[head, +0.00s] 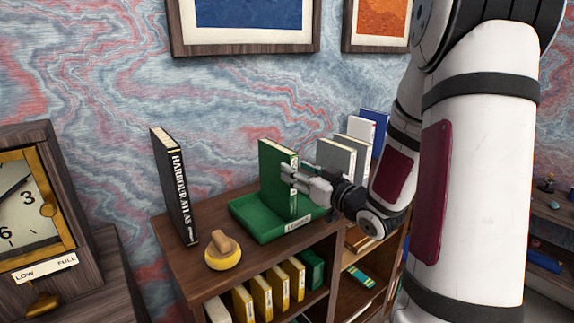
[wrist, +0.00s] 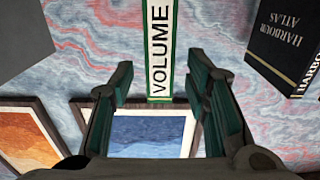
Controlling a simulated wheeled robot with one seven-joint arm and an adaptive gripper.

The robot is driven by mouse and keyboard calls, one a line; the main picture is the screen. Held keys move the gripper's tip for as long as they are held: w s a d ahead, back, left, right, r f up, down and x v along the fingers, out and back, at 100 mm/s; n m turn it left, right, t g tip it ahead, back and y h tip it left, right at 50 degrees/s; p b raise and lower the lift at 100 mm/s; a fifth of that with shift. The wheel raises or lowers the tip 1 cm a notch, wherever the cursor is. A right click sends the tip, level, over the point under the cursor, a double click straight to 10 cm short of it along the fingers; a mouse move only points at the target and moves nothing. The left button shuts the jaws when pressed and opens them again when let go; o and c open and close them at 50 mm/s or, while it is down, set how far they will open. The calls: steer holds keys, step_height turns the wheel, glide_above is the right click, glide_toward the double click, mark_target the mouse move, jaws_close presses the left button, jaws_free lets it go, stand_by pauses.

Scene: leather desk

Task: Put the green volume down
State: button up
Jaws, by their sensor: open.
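The green volume (head: 274,178) stands upright in a shallow green tray (head: 248,217) on top of the wooden bookcase. My gripper (head: 293,176) is at the right side of the volume, with its fingers pointing left at the spine edge. In the wrist view the white spine label reading VOLUME (wrist: 161,45) lies between and beyond the two spread fingers (wrist: 160,78). The fingers are open, with a gap showing on both sides of the spine. The volume's foot is partly hidden by the tray's front rim.
A black book, Harbour Atlas (head: 174,187), stands left of the tray. A yellow and wooden round object (head: 223,254) sits in front. Grey (head: 335,156), white and blue books stand behind my gripper. A clock (head: 28,213) is at far left.

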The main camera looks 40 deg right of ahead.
steer(key=shift+s, duration=1.25)
